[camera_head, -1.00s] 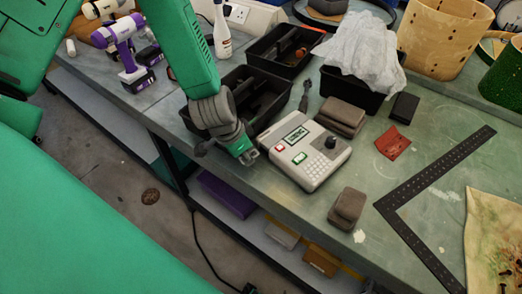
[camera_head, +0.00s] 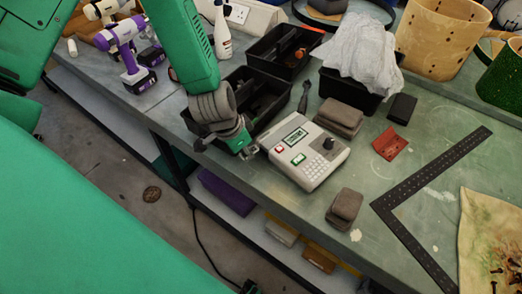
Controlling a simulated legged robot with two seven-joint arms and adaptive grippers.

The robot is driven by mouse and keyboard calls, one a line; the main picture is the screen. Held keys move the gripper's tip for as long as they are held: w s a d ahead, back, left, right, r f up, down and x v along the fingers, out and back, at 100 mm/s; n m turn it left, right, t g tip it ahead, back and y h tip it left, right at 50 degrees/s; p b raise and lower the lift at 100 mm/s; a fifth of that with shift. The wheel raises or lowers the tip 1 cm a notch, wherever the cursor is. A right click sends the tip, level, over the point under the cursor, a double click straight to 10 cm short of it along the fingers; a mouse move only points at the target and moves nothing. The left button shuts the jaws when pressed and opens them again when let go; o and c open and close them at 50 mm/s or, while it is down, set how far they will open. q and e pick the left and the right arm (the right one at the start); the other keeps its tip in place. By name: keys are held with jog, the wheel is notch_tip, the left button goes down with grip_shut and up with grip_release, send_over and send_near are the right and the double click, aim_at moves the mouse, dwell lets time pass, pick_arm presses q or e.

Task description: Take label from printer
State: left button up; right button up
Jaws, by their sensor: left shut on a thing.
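The label printer (camera_head: 309,150) is a pale grey box on the bench, with a small green screen, a red button, a green button, a keypad and a dark knob. My left gripper (camera_head: 251,153) is at the printer's left edge, near the bench's front edge. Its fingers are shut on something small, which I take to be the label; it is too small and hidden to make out. I cannot tell whether it is clear of the printer. My right gripper is not in view.
Black bins (camera_head: 282,50) stand behind my left gripper, one holding a grey cloth (camera_head: 360,50). Brown blocks (camera_head: 344,208) lie around the printer. A black metal square (camera_head: 405,198) lies to the right. A purple drill (camera_head: 126,50) stands at the back left.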

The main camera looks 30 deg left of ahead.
pick_arm(q)
jog(key=shift+r+p, duration=1.8)
jog(key=shift+r, duration=0.4)
grip_shut()
jog(key=shift+f, duration=0.15)
